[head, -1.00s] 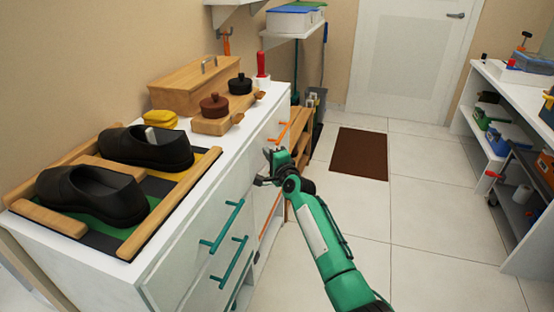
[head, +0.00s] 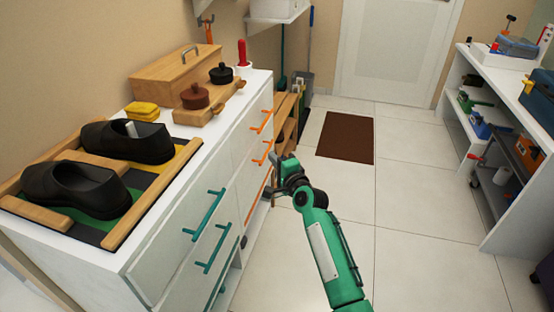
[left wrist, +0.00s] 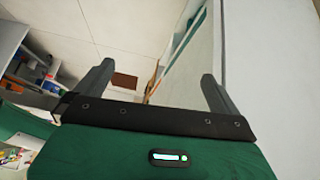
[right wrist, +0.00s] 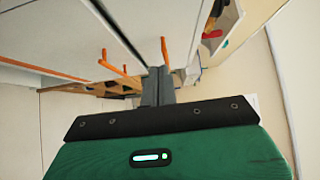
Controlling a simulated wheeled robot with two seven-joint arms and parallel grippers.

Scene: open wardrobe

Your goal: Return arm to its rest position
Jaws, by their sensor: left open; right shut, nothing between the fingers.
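My right arm is green and reaches forward in the head view. Its dark gripper (head: 274,176) is beside the front of the white cabinet (head: 150,262), near the orange handles (head: 262,153). Whether it touches the cabinet is unclear. In the right wrist view the two fingers (right wrist: 158,86) are together with nothing between them, and orange handles show beside them. My left gripper (left wrist: 156,88) shows only in the left wrist view. Its fingers are wide apart and empty, with a pale cabinet side close to the right finger.
Teal handles (head: 204,215) stick out from the cabinet front. Black shoes (head: 72,190), a wooden box (head: 172,78) and a yellow sponge (head: 142,110) are on its top. A white shelf unit (head: 500,215) with tools stands at right. The tiled floor (head: 420,200) between is clear, with a brown mat (head: 345,137).

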